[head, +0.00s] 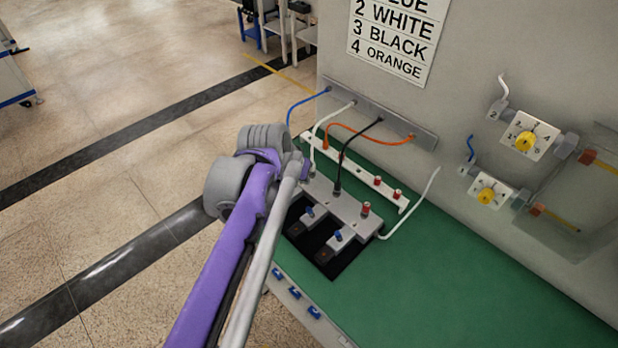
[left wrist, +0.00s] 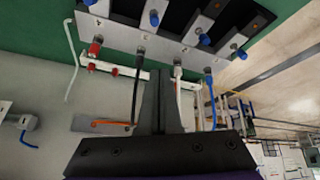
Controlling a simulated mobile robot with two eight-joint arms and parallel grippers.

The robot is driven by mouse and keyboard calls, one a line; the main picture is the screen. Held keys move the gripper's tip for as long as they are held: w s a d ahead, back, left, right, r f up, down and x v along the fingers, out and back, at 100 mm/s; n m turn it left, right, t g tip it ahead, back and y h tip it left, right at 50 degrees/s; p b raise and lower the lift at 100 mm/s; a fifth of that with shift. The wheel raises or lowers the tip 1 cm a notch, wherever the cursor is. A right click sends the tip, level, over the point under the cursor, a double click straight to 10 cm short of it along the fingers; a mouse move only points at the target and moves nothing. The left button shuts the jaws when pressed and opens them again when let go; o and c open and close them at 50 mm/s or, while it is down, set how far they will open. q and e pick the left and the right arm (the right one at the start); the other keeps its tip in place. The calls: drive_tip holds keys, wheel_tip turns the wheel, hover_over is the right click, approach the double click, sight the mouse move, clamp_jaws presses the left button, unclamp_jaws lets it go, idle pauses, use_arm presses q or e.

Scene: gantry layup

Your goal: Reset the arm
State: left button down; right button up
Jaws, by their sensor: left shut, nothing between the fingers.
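My left arm (head: 225,245), purple and grey, reaches in from the bottom left of the head view and ends beside the terminal block. Its fingers are mostly hidden there. In the left wrist view the black left gripper (left wrist: 165,72) is shut and empty, pointing toward the block. My right gripper is not in view. The grey terminal block (head: 350,205) stands on the green bench (head: 450,270). A black wire (head: 343,160) and a white wire (head: 318,125) run down to it. A blue wire (head: 300,103) passes behind my arm; in the wrist view it (left wrist: 212,100) reaches the block.
An orange wire (head: 370,132) arches from the wall strip (head: 375,110) to the white bar (head: 392,193). A loose white wire (head: 415,207) rises right of the block. Yellow-knobbed switches (head: 525,140) and a numbered colour sign (head: 398,35) are on the wall. Open floor lies left.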

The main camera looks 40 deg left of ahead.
use_arm(q)
drive_tip(key=shift+s+d+r, duration=0.1)
drive_tip(key=shift+s+r, duration=0.3)
drive_tip(key=shift+r, duration=0.1)
drive_tip(key=s+d+f+m, duration=0.1)
drive_tip(key=s+d+f, duration=0.1)
drive_tip(key=d, duration=0.3)
drive_tip(key=s+d+f+m, duration=0.2)
drive_tip(key=d+f, duration=0.3)
drive_tip(key=d, duration=0.1)
drive_tip(key=s+d+f+m+h, duration=0.1)
drive_tip(key=s+d+f, duration=0.2)
drive_tip(key=d+f, duration=0.1)
drive_tip(key=shift+d+f, duration=0.15)
drive_tip(key=shift+d, duration=0.5)
drive_tip(key=shift+w, duration=0.1)
